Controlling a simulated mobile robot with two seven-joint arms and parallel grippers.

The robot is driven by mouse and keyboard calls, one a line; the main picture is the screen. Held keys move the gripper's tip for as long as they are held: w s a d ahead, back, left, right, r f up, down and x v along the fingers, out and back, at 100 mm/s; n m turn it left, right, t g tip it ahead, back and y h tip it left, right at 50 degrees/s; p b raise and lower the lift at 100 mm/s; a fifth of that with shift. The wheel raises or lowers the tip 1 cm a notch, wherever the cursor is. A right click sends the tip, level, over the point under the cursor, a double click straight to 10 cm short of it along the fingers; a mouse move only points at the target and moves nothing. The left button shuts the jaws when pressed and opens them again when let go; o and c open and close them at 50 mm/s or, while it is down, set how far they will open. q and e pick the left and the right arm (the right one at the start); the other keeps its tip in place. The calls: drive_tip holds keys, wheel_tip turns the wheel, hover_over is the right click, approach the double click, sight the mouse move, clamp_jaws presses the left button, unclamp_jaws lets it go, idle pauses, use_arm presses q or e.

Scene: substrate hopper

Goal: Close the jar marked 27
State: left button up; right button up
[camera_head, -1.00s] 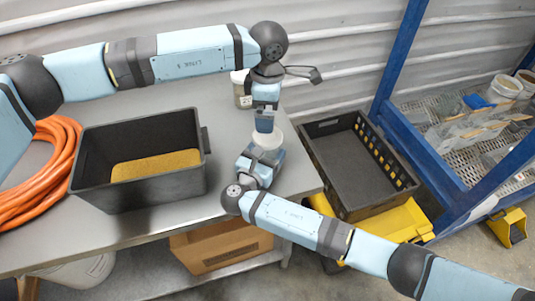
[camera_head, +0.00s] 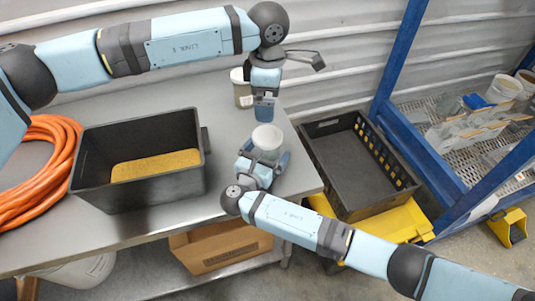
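A jar with a pale white top (camera_head: 267,138) stands near the right end of the grey table; its number is not legible. My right gripper (camera_head: 265,163) is at the jar's near side, its fingers spread apart to either side of it. My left gripper (camera_head: 265,110) points down just behind and above the jar, apart from it; I cannot tell its finger gap.
A black bin (camera_head: 95,175) with yellow-brown grain stands left on the table (camera_head: 225,120), beside a coiled orange hose (camera_head: 45,180). A black crate (camera_head: 325,170) stands past the table's right edge. A blue-framed rack (camera_head: 440,165) is at right.

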drive_tip(key=b+v, duration=0.1)
drive_tip(key=v, duration=1.2)
drive_tip(key=shift+s+a, duration=0.15)
drive_tip(key=shift+s, duration=0.15)
drive_tip(key=shift+s, duration=0.1)
